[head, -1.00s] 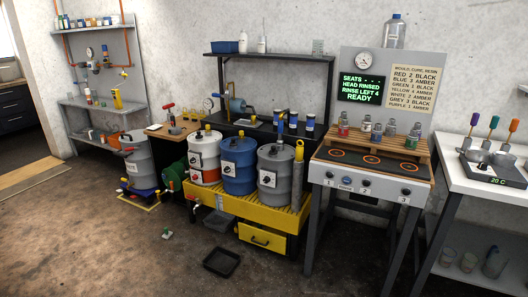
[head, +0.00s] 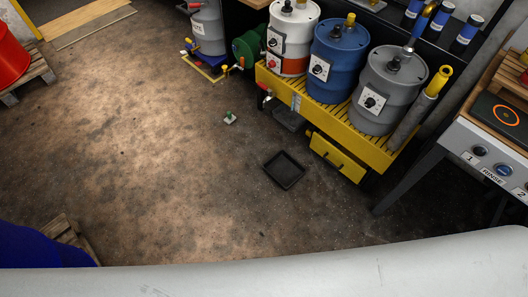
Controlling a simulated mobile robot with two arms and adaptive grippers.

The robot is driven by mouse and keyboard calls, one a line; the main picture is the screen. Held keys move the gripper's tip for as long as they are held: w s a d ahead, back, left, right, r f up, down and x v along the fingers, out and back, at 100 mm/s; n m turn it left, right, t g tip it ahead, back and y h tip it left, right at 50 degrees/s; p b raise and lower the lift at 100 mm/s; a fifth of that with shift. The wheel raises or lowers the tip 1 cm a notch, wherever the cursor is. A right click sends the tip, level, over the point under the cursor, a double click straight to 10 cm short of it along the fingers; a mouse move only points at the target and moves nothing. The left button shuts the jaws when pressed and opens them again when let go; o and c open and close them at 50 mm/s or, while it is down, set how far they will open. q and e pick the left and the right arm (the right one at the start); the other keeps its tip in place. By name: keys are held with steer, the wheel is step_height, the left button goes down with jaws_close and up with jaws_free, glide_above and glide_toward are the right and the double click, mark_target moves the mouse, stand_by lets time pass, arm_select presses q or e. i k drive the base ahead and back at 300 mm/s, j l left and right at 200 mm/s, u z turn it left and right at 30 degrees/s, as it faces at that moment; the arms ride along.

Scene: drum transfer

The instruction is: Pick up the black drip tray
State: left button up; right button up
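The black drip tray (head: 284,170) is a shallow square tray. It lies flat on the brown concrete floor in the head view, a little right of centre, just in front of the yellow drum stand (head: 322,115). It looks empty and nothing touches it. Neither of my grippers shows in the head view.
A yellow drawer (head: 337,157) juts out behind the tray on its right. White, blue (head: 340,60) and grey drums stand on the yellow stand. A small green-and-white object (head: 230,117) lies on the floor. A pallet with a red container (head: 8,62) is far left. Floor left of the tray is clear.

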mark_target(285, 169)
steer(key=i+j+z, duration=0.45)
steer(key=i+j, duration=0.5)
steer(key=i, duration=0.05)
